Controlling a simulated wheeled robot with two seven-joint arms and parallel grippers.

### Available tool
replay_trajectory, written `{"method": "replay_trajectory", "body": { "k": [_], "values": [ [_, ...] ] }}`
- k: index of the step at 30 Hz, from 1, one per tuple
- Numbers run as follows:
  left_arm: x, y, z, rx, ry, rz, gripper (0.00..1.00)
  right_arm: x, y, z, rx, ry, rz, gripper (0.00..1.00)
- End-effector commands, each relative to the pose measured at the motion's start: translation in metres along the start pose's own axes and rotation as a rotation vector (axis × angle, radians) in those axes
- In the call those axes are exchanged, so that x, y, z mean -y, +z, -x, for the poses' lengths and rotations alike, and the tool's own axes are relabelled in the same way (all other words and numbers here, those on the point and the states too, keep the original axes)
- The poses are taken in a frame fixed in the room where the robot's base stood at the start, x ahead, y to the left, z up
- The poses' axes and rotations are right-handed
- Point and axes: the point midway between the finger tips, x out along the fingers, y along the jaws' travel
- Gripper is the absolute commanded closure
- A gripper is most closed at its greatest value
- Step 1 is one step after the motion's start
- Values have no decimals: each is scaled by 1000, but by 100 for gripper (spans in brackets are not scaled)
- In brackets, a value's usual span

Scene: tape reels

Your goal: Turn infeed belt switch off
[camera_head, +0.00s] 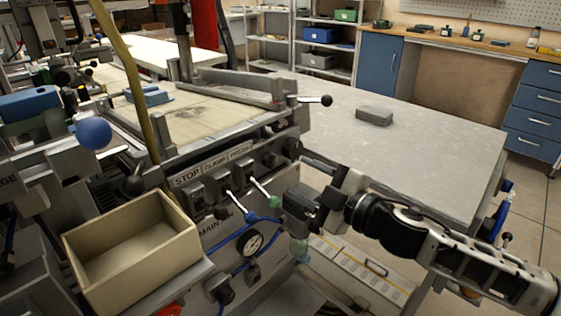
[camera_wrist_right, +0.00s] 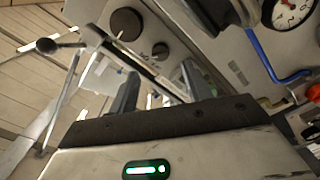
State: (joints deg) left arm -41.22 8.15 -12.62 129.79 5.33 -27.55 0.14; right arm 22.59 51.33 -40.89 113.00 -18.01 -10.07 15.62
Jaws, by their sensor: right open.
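The machine's front panel (camera_head: 238,158) carries labels reading STOP and CLAMP, and a third I cannot read surely. Below them are dark knobs and two pale levers, one with a blue end (camera_head: 250,217) and one with a green end (camera_head: 274,201). I cannot tell which control is the infeed belt switch. My right gripper (camera_head: 303,185) is at the panel's right end, just right of the green-ended lever. In the right wrist view its jaws (camera_wrist_right: 158,90) are open, with a dark round knob (camera_wrist_right: 126,24) beyond them. I cannot tell whether they touch anything. My left gripper is not in view.
An empty beige bin (camera_head: 135,250) stands left of the panel. A pressure gauge (camera_head: 250,243) and blue hoses are below the levers. A black-balled handle (camera_head: 326,100) sticks out above the panel. A grey table (camera_head: 430,135) with a grey block (camera_head: 374,116) lies behind my right arm.

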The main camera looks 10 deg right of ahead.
Motion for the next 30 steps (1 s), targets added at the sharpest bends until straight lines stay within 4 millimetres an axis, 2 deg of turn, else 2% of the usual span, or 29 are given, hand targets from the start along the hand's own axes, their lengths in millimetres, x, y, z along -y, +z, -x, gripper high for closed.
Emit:
{"method": "replay_trajectory", "body": {
  "k": [3, 9, 15, 23, 27, 28, 30],
  "values": [
    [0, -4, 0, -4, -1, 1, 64, -2, -2, -26, -2, 3, 0, 51],
    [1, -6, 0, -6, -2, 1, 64, 0, 0, -56, 0, 2, -1, 51],
    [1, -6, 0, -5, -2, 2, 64, 0, 0, -68, 0, 0, -1, 51],
    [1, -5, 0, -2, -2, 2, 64, 0, 0, -68, 1, 0, -1, 51],
    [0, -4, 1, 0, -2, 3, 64, 0, 0, -68, 1, 0, -1, 90],
    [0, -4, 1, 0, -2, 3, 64, 0, 0, -68, 1, 0, -1, 95],
    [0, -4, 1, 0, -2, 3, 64, 0, 0, -68, 1, 0, -1, 95]
  ]
}}
